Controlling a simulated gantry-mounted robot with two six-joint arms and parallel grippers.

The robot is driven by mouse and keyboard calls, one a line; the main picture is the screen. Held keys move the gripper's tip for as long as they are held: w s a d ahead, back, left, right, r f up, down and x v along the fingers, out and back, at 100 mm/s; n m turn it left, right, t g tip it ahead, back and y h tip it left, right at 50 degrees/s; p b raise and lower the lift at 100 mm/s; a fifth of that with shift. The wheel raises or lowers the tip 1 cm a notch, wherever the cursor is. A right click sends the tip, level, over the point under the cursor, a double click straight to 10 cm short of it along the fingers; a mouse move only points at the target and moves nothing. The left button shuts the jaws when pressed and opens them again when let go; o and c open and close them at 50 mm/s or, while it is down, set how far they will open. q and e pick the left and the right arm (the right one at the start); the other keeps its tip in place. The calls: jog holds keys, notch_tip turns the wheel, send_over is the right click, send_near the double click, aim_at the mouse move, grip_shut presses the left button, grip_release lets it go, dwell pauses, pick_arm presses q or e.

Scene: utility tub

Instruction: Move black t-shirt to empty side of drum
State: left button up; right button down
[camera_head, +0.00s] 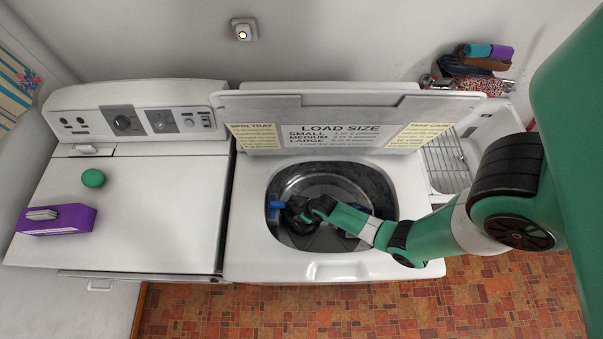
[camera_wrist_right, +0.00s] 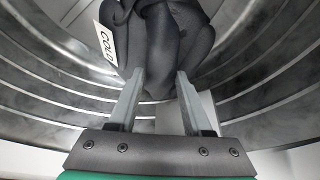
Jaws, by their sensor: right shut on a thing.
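The black t-shirt (camera_head: 296,216) is a dark bunched bundle inside the washer drum (camera_head: 345,183), toward its left side. My right gripper (camera_head: 312,208) reaches into the drum from the right and is shut on the t-shirt. In the right wrist view the dark cloth (camera_wrist_right: 168,45) bulges up beyond and between the two grey fingers (camera_wrist_right: 160,78), and the ribbed metal drum wall surrounds it. The cloth hides part of the drum. My left gripper is not in view.
The raised lid (camera_head: 345,105) stands behind the opening. Some blue material (camera_head: 276,207) shows at the drum's left side, with more partly behind my arm. The dryer (camera_head: 130,190) at left holds a green ball (camera_head: 93,178) and a purple box (camera_head: 58,220). A sink (camera_head: 447,165) is at right.

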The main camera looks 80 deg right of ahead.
jog(key=shift+f+b, duration=0.5)
jog(key=shift+f, duration=0.15)
jog(key=shift+c, duration=1.6)
grip_release()
jog(key=shift+r+p, duration=0.3)
jog(key=shift+r, duration=0.05)
jog(key=p+v, duration=0.9)
jog(key=v, duration=0.3)
jog(key=shift+r, duration=0.3)
jog(key=shift+s, duration=0.1)
